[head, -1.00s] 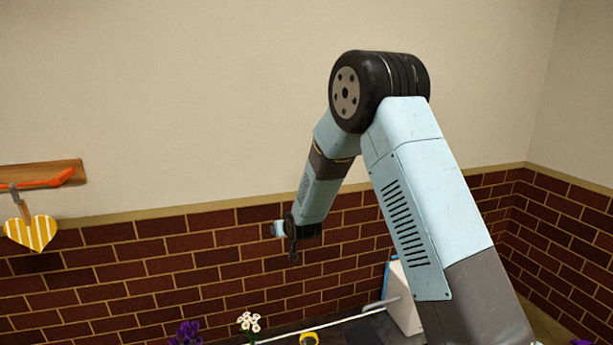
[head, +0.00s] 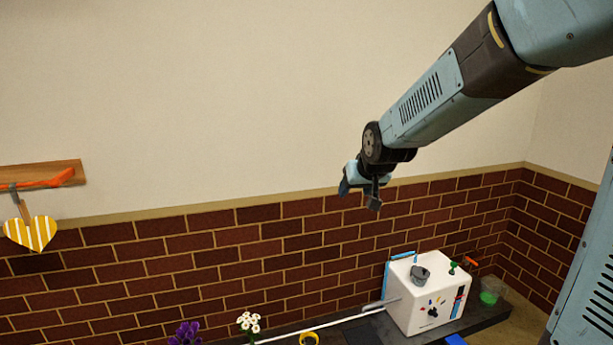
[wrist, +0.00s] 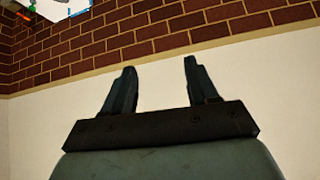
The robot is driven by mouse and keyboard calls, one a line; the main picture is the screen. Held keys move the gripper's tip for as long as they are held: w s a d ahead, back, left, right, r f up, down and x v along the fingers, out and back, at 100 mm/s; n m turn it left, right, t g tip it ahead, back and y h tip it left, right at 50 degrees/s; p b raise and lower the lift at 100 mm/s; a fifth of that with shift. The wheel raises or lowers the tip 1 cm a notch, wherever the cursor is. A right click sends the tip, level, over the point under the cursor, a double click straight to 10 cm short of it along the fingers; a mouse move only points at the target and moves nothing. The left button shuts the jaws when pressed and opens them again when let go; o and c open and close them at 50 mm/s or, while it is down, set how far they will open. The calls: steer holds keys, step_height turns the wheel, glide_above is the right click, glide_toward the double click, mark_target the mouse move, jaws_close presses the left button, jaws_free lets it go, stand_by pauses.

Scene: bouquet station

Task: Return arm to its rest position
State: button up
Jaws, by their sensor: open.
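My gripper (head: 360,190) is raised in front of the wall, above the counter, at the end of my light blue arm, which reaches in from the upper right in the head view. In the wrist view my gripper (wrist: 160,85) shows two dark fingers spread apart with nothing between them. The gripper touches nothing that I can see.
A white box (head: 428,293) with small coloured parts stands on the dark counter (head: 375,331) at the lower right. White flowers (head: 249,322) and purple flowers (head: 186,333) show at the bottom edge. A yellow striped heart (head: 30,233) hangs at the left. The air around my gripper is clear.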

steer(key=s+d+r+g, duration=0.1)
steer(key=s+d, duration=0.2)
steer(key=s, duration=0.6)
steer(key=s+d+r+m+g+h, duration=0.1)
steer(key=s+d, duration=0.3)
steer(key=s, duration=0.6)
steer(key=s+d+r+m, duration=0.1)
steer(key=s+d, duration=0.3)
steer(key=s, duration=0.5)
steer(key=shift+s+r+g+h, duration=0.15)
steer(key=shift+r+g+h, duration=0.25)
steer(key=shift+r, duration=0.1)
